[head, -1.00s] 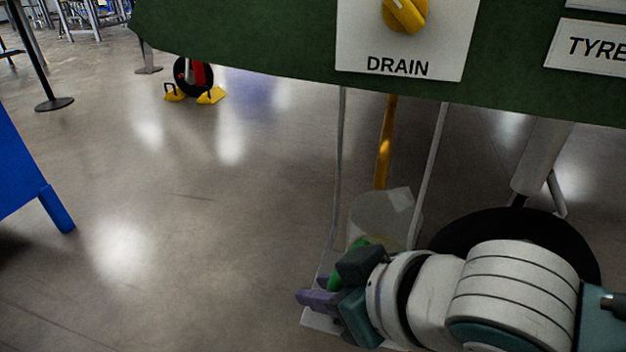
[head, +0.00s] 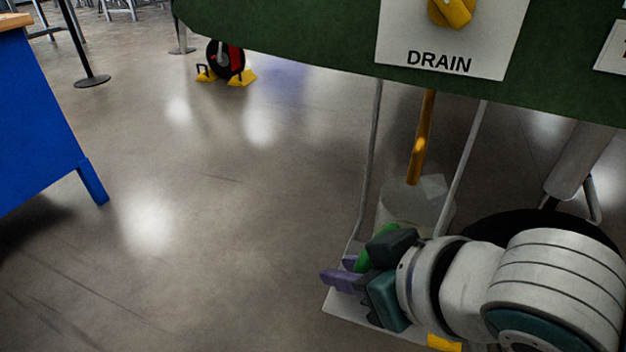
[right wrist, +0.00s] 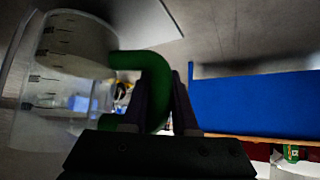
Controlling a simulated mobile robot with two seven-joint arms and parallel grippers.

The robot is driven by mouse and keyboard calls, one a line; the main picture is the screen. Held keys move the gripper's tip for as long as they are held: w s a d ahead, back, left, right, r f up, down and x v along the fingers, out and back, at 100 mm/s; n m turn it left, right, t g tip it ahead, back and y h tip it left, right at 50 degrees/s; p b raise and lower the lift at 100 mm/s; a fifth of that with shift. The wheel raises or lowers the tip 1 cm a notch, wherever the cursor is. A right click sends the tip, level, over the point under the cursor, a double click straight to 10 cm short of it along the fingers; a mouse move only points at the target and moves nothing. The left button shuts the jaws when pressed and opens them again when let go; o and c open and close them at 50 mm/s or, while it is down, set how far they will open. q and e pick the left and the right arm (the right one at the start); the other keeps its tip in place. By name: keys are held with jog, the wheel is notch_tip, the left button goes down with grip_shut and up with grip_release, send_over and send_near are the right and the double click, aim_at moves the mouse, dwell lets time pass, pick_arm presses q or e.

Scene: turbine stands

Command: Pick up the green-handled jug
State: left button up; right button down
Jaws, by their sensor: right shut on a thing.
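The jug (head: 400,211) is a translucent white vessel under the orange-yellow drain pipe, low and right of centre in the head view. Its green handle (head: 371,257) is partly hidden by my right gripper (head: 345,275), whose purple fingers are at the handle. In the right wrist view the jug (right wrist: 75,45), with dark graduation marks, fills the left side. Its green handle (right wrist: 125,60) curves in between the fingers of my right gripper (right wrist: 164,85), which is shut on it. The jug's base is hidden in the head view. My left gripper is not in view.
A pale hanging shelf (head: 345,310) on thin rods lies below the jug. The green panel with the DRAIN sign (head: 440,62) overhangs it. A black tyre (head: 500,222) is behind my right arm. A blue table (head: 35,130) stands left; the floor between is clear.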

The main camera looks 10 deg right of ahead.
notch_tip(320, 180, up, 2)
jog(key=shift+p, duration=0.4)
jog(key=shift+s+d+r+p, duration=0.1)
jog(key=shift+s+r+p, duration=0.1)
jog(key=shift+r+p, duration=0.1)
jog(key=s+d+p, duration=0.1)
jog(key=s+d, duration=0.2)
jog(key=s, duration=0.5)
jog(key=s+d+p, duration=0.2)
jog(key=s+d, duration=0.1)
jog(key=s, duration=0.5)
jog(key=shift+d+f+p, duration=0.25)
jog(key=shift+d+p, duration=0.05)
jog(key=shift+d, duration=0.05)
jog(key=shift+s, duration=0.1)
jog(key=c, duration=1.3)
grip_release()
grip_shut()
